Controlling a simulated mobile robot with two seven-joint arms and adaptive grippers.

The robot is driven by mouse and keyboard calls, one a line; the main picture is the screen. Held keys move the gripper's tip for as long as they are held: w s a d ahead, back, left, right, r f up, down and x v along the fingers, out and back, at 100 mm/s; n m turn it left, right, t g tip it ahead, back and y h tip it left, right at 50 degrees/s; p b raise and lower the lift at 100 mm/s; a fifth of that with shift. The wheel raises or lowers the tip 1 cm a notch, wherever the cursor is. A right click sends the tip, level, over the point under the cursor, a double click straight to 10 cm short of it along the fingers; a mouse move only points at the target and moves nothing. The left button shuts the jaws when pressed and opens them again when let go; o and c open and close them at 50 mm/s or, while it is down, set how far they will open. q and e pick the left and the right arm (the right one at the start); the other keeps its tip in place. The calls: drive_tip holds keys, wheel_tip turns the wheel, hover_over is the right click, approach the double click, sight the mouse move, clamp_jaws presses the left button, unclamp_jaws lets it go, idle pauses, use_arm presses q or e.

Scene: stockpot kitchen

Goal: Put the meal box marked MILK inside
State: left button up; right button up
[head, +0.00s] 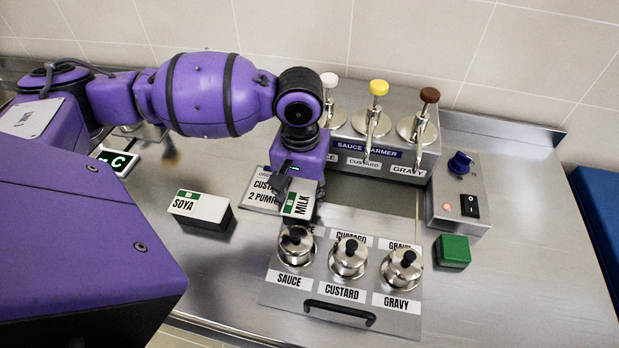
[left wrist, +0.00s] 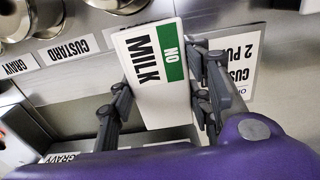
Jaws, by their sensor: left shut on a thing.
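The meal box marked MILK (head: 301,204) is white with a green patch. In the left wrist view the box (left wrist: 150,75) reads "NO MILK" and sits between my fingers. My left gripper (head: 290,187) is shut on it, with the arm reaching in from the upper left. In the left wrist view the fingers of the gripper (left wrist: 165,100) lie on either side of the box. A similar box marked SOYA (head: 200,207) lies on the counter to the left. My right gripper is not in view.
A sign with "CUSTARD 2 PUMPS" (head: 262,189) is beside the held box. A panel with three lidded pots (head: 348,260) and a black handle is in front. The sauce warmer (head: 385,155) with three pumps stands behind. A switch box (head: 460,192) and green block (head: 453,251) are right.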

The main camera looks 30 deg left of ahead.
sight(307, 183)
use_arm(q)
drive_tip(key=w, duration=0.2)
drive_tip(key=w+a, duration=0.1)
drive_tip(key=w, duration=0.1)
drive_tip(key=shift+f, duration=0.55)
drive_tip(key=shift+s, duration=0.1)
drive_tip(key=shift+f, duration=0.1)
drive_tip(key=o, duration=1.4)
